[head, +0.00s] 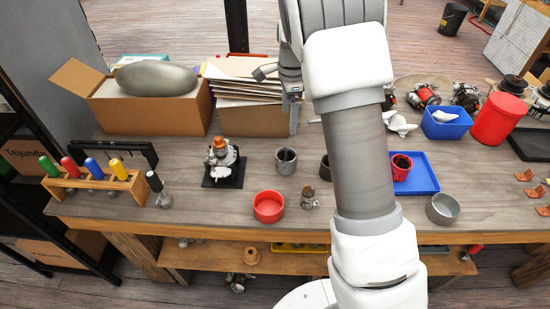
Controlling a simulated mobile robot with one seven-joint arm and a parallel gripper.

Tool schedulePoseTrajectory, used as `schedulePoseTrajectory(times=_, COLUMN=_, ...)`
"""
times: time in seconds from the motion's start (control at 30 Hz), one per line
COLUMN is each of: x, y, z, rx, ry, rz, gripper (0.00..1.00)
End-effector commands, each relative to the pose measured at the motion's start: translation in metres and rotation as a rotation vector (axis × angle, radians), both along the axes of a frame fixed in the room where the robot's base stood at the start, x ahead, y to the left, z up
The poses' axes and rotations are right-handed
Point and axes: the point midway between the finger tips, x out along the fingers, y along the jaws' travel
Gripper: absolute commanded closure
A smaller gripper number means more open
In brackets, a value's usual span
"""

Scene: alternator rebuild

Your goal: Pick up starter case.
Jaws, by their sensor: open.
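Several open-topped cylinders that could be the starter case stand on the workbench; I cannot tell for certain which one it is. A dark grey metal cup (286,161) stands upright left of my arm. A wider light grey metal can (442,208) stands near the front edge, right of my arm. Another dark cylinder (325,168) is partly hidden behind my arm. My gripper (292,101) is seen small and partly covered by my arm, above the back of the bench by the paper box. It is open, apart from these cylinders, with nothing visible held in it.
A red bowl (268,206) and a small metal part (309,198) stand near the front. An assembly sits on a black plate (211,182). A blue tray (424,175) holds a red cup (401,166). Cardboard boxes (152,112) line the back. Bare wood shows between the items.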

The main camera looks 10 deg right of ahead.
Motion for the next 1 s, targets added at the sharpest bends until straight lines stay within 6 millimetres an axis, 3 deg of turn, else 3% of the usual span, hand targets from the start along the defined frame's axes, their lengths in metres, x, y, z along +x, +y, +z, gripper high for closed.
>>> schedulePoseTrajectory(times=0.27, x=0.004, y=0.000, z=-0.028, rx=-0.007, ry=0.013, rz=-0.034, gripper=0.00)
schedulePoseTrajectory(times=0.7, x=0.004, y=-0.001, z=-0.117, rx=-0.006, ry=0.012, rz=-0.031, gripper=0.00)
schedulePoseTrajectory(times=1.0, x=0.004, y=-0.001, z=-0.137, rx=-0.006, ry=0.010, rz=-0.031, gripper=0.00)
